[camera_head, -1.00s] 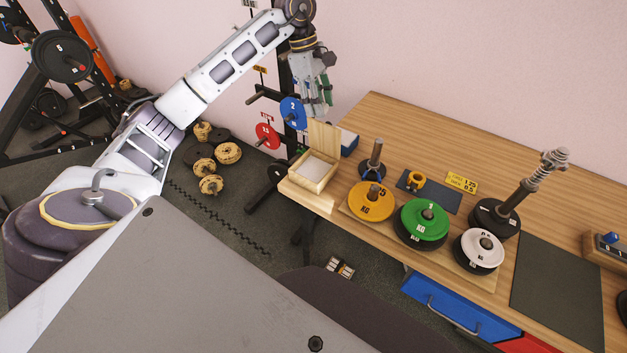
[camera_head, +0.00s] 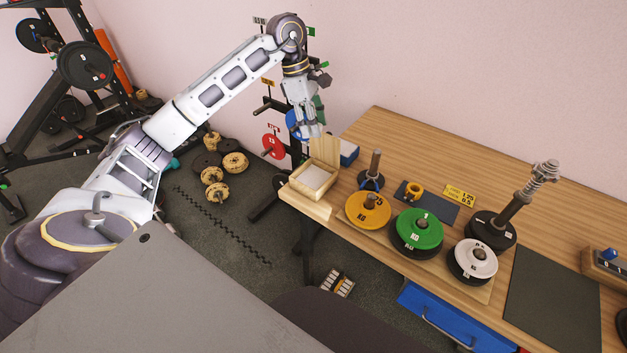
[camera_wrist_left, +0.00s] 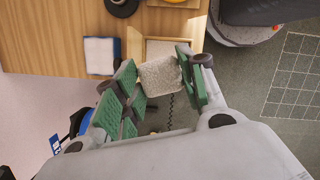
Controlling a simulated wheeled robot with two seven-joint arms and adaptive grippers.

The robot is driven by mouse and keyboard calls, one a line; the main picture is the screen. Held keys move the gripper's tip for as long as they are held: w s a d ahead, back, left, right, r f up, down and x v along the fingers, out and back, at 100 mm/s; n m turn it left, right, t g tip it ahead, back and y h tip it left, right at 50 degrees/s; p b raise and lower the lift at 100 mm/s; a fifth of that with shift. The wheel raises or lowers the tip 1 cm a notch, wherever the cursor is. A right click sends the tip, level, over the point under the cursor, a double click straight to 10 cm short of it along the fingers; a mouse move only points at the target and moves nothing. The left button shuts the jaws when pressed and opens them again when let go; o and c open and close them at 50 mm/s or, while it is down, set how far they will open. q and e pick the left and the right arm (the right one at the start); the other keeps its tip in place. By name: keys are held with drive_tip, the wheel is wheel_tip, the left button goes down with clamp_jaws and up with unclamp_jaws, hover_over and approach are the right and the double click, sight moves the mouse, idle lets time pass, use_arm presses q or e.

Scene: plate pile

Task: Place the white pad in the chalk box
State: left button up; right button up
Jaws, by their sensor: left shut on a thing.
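The white pad (camera_wrist_left: 160,76) is a pale, speckled block in the left wrist view. My left gripper (camera_wrist_left: 159,82) is shut on it, with green finger pads on either side. In the head view my left gripper (camera_head: 312,128) points down just above and behind the chalk box. I cannot make out the pad there. In the wrist view the held pad covers part of the chalk box (camera_wrist_left: 148,48). My right gripper is not in view.
A blue box (camera_head: 349,153) with a white top stands beside the chalk box; it also shows in the wrist view (camera_wrist_left: 116,48). A short post (camera_head: 374,166) and yellow (camera_head: 368,211), green (camera_head: 418,229) and white (camera_head: 476,258) plates stand to the right. A weight rack with red plate (camera_head: 274,146) is behind.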

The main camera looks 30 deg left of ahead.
use_arm(q)
drive_tip(key=shift+s+r+n, duration=0.1)
drive_tip(key=shift+n, duration=0.2)
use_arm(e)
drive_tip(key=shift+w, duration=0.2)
use_arm(q)
drive_tip(key=shift+f, duration=0.7)
wheel_tip(320, 180, down, 12)
drive_tip(key=shift+f+p, duration=0.1)
drive_tip(key=shift+p, duration=0.35)
drive_tip(key=shift+f, duration=0.35)
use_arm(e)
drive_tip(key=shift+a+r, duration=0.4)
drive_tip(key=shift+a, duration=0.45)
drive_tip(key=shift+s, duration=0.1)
